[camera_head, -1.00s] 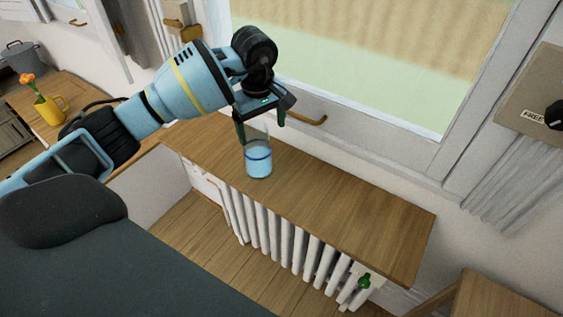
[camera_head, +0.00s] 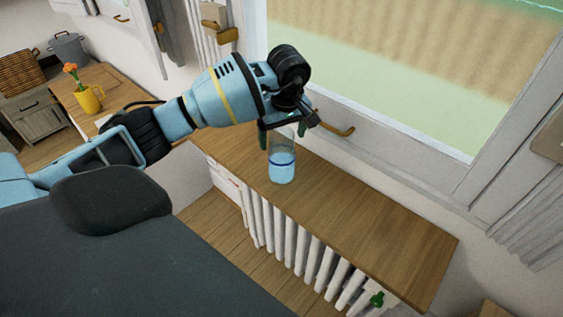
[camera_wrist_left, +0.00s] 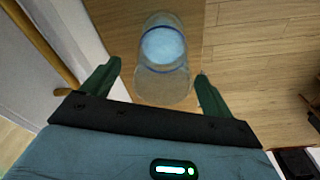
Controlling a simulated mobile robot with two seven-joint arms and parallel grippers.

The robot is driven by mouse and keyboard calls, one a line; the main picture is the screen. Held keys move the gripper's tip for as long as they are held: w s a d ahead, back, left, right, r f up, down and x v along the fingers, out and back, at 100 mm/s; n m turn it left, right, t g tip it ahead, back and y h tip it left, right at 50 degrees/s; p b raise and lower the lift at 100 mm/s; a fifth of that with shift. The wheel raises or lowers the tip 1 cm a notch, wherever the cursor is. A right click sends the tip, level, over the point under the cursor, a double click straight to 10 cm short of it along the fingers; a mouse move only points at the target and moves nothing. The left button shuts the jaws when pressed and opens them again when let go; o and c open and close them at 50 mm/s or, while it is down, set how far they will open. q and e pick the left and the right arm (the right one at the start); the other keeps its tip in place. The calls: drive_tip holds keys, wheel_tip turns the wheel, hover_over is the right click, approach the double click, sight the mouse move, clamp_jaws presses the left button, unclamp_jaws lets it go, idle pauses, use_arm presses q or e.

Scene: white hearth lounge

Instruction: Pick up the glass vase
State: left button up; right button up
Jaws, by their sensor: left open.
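The glass vase (camera_head: 282,168) is a clear cylinder with a dark blue band and pale blue contents. It stands upright on the wooden shelf above the radiator. My left gripper (camera_head: 283,141) is open at the vase's top, with fingers pointing down on either side of its upper part. In the left wrist view the vase (camera_wrist_left: 163,55) lies between and beyond the two green fingertips of the left gripper (camera_wrist_left: 157,78), with a gap on each side. My right gripper is not in view.
The wooden shelf (camera_head: 370,225) is bare to the right of the vase. A window with a brass handle (camera_head: 338,130) is close behind. A yellow mug with an orange flower (camera_head: 88,99) stands on a wooden counter at the left.

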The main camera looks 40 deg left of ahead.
use_arm(q)
drive_tip(key=shift+a+f, duration=0.15)
drive_tip(key=shift+f, duration=1.5)
drive_tip(key=shift+r, duration=0.1)
clamp_jaws()
drive_tip(key=shift+r, duration=0.1)
